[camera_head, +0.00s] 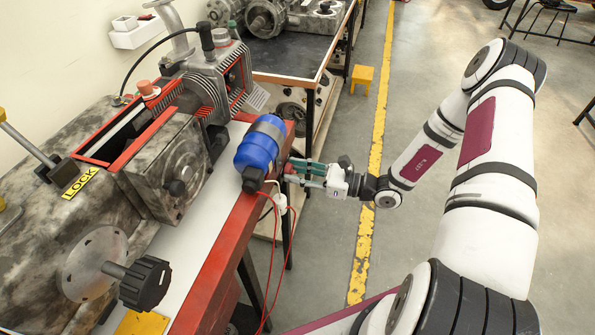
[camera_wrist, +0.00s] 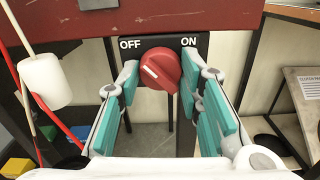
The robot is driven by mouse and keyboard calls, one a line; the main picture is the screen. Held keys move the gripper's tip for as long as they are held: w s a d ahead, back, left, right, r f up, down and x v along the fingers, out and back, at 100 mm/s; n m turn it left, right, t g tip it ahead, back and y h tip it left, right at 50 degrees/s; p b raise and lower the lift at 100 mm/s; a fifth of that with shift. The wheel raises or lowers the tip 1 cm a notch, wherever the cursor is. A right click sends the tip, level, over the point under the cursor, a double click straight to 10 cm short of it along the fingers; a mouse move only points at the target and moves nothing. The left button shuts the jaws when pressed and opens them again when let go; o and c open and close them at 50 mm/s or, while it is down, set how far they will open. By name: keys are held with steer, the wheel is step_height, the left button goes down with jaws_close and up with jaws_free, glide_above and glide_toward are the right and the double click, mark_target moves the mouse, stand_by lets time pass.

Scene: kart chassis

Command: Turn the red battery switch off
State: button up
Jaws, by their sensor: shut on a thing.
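The red battery switch (camera_wrist: 161,70) is a round knob on a black plate, shown in the wrist view. The plate (camera_wrist: 160,42) reads OFF at left and ON at right. A short white mark on the left part of the knob slants toward the upper left, on the OFF side. My gripper (camera_wrist: 159,83) has its teal-padded fingers on both sides of the knob, closed on it. In the head view my gripper (camera_head: 303,171) reaches the side of the red bench, right of the blue cylinder; the switch is mostly hidden there.
A blue cylinder (camera_head: 260,148) lies on the red kart frame (camera_head: 222,250) beside the gripper. Red wires and a white connector (camera_wrist: 42,82) hang left of the fingers in the wrist view. A workbench (camera_head: 300,62) stands behind. Open floor (camera_head: 330,240) lies to the right.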

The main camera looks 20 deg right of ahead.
steer(key=shift+n, duration=0.3)
stand_by(0.4)
steer(key=o, duration=1.2)
steer(key=v, duration=1.2)
